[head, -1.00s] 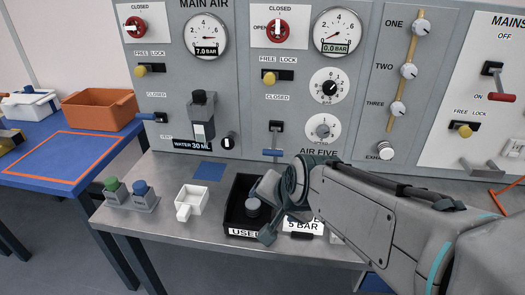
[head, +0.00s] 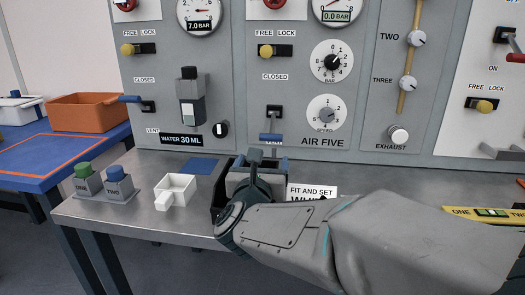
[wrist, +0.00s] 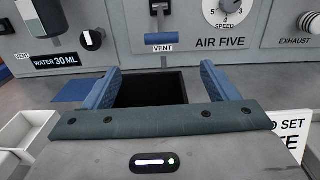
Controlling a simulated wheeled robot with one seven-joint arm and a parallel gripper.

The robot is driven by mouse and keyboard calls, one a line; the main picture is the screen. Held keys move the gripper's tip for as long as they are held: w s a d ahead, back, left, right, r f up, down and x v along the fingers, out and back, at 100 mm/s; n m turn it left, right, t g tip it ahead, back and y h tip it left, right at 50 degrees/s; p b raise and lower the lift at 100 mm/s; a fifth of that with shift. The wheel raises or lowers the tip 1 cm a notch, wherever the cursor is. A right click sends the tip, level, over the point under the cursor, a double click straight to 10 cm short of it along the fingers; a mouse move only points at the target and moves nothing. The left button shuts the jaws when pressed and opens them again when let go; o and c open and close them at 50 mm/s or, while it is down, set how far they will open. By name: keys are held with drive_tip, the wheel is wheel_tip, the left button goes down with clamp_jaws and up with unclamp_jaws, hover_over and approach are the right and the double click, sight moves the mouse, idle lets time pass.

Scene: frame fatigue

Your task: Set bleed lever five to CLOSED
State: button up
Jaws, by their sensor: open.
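The bleed lever on the AIR FIVE panel (head: 271,137) has a blue crossbar handle hanging down from a black mount, at the VENT label; CLOSED is printed above the mount. In the wrist view the blue handle (wrist: 165,38) is ahead, centred between the fingers and just above VENT. My gripper (head: 257,163) points at the panel, below and in front of the handle. Its blue fingers stand wide apart in the wrist view (wrist: 160,76), open with nothing between them. They appear apart from the lever.
A black tray (wrist: 150,88) lies under my gripper, mostly hidden. A white tray (head: 176,192) and green and blue buttons (head: 101,180) stand to the left. A sign (head: 312,191) stands to the right.

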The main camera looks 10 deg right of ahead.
sight(271, 137)
drive_tip(key=x, duration=1.3)
drive_tip(key=shift+w+d+b, duration=0.3)
drive_tip(key=shift+w+b, duration=0.05)
drive_tip(key=shift+c, duration=0.3)
